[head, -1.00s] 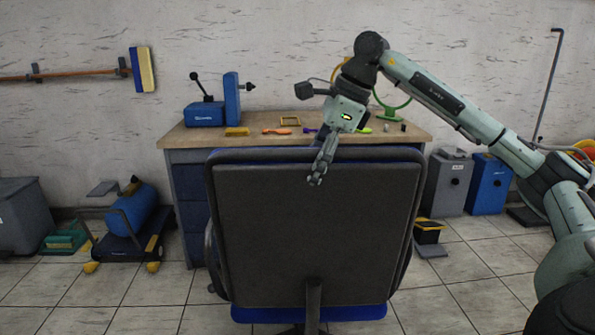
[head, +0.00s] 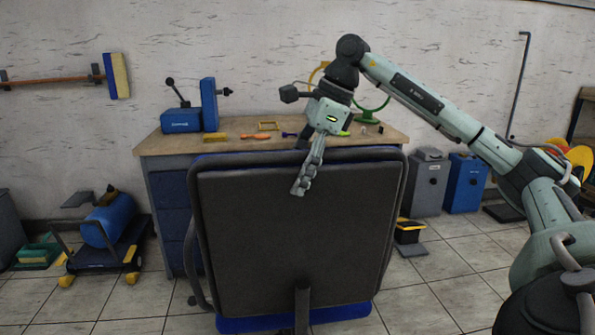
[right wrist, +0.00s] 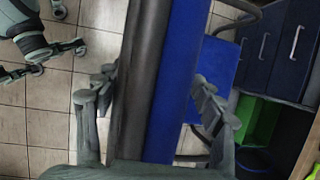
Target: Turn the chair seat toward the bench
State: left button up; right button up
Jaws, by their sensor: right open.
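The chair stands in front of the bench (head: 380,138). Its dark backrest (head: 290,245) faces me, and a strip of its blue seat (head: 342,314) shows below. My right gripper (head: 300,188) is at the middle of the backrest's top edge, one finger hanging down on the near side. In the right wrist view the open fingers (right wrist: 153,100) lie on either side of the backrest, its dark shell (right wrist: 135,90) and blue pad (right wrist: 178,90) between them. Gaps show beside the fingers; whether either touches is unclear. My left gripper is not seen in the head view.
Blue devices (head: 182,121) and small tools (head: 255,137) lie on the bench. A blue tank on a wheeled cart (head: 108,222) stands left. Grey (head: 428,182) and blue (head: 464,182) boxes and a small black-yellow bin (head: 408,232) stand right. Tiled floor is clear between chair and cart.

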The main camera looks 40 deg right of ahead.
jog(key=shift+r, duration=0.15)
jog(key=v, duration=1.1)
jog(key=shift+s+d+r, duration=0.15)
jog(key=shift+r, duration=0.15)
